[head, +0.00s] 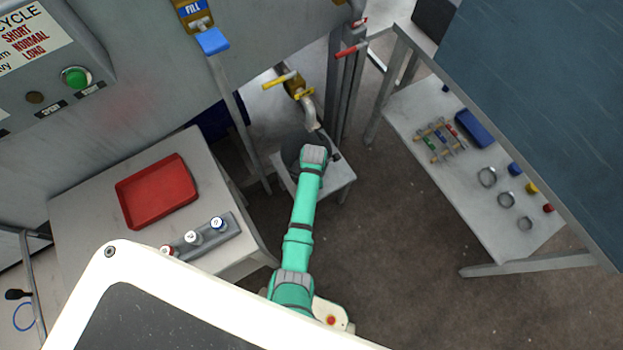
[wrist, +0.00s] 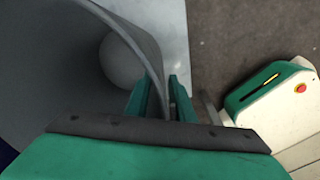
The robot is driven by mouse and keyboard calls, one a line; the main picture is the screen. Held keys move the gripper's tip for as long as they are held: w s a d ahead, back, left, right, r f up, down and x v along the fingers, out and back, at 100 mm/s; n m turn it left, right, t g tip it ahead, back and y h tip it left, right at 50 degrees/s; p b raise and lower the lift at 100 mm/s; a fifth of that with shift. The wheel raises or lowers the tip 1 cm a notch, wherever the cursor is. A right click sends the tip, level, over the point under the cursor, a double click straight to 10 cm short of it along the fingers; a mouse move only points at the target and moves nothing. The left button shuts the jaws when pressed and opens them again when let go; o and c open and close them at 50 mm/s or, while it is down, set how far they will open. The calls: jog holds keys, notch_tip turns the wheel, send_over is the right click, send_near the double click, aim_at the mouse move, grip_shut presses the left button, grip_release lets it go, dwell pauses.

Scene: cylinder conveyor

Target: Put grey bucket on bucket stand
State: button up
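The grey bucket (head: 292,146) is below the tap in the head view, at the small light stand (head: 340,178). My arm hides part of it, and I cannot tell whether its base rests on the stand. In the wrist view the bucket (wrist: 50,50) fills the left side, with its hollow inside facing the camera. My gripper (wrist: 160,100) has one green finger on each side of the bucket's wall, close together on the rim. It looks shut on the rim. In the head view my gripper is mostly hidden behind my wrist.
A tap (head: 307,108) with yellow handles hangs just above the bucket. A table at left holds a red tray (head: 158,191) and a rack of small bottles (head: 205,236). A shelf (head: 455,180) with small parts stands at right. Floor between is clear.

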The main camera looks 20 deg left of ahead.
jog(key=shift+r, duration=0.15)
notch_tip(320, 180, up, 12)
jog(key=s, duration=0.1)
jog(key=shift+d, duration=0.35)
dwell(0.5)
jog(key=d+m+t+h, duration=0.1)
jog(key=d+m+t, duration=0.45)
jog(key=d, duration=0.95)
jog(key=s+d+r+m+t, duration=0.2)
jog(key=s+d+r+m, duration=0.1)
jog(key=s+d+m, duration=0.4)
jog(key=s+a+r+m+t, duration=0.3)
jog(key=s+r+m, duration=0.3)
jog(key=s+r, duration=0.4)
jog(key=s+a+r+m+t, duration=0.3)
jog(key=s+r+m, duration=0.3)
jog(key=s+r, duration=0.4)
jog(key=shift+s+a+r+t, duration=0.3)
jog(key=shift+s+r+t, duration=0.1)
jog(key=shift+r+t, duration=0.05)
